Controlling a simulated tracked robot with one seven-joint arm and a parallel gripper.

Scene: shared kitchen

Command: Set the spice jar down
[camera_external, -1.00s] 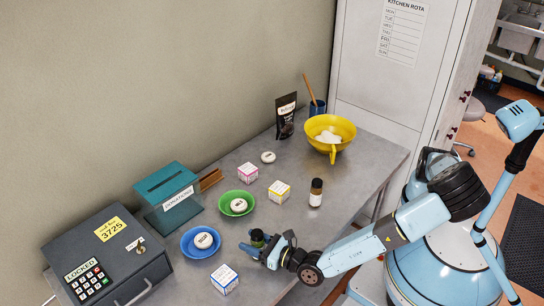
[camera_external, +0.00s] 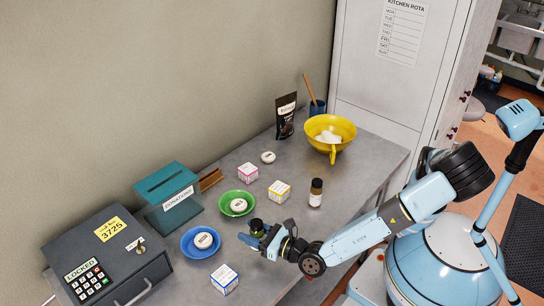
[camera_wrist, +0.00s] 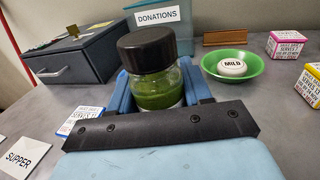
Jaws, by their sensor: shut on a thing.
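The spice jar (camera_wrist: 152,75) is clear glass with green contents and a black lid. My gripper (camera_external: 258,238) is shut on this jar (camera_external: 257,227), which is upright between the blue fingers. Whether the jar's base touches the table is hidden. The jar is right of the blue bowl (camera_external: 188,243) and below the green bowl (camera_external: 224,203) in the outside view. Each bowl has a round white labelled disc in it; the green bowl's reads MILD in the wrist view (camera_wrist: 249,79).
Small labelled boxes stand at the near edge (camera_external: 224,280) and mid-table (camera_external: 279,192), (camera_external: 248,173). A grey locked box (camera_external: 110,255) and teal donations box (camera_external: 168,190) line the wall. A yellow bowl (camera_external: 345,127) is at the far end. Bare tabletop lies between jar and brown jar.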

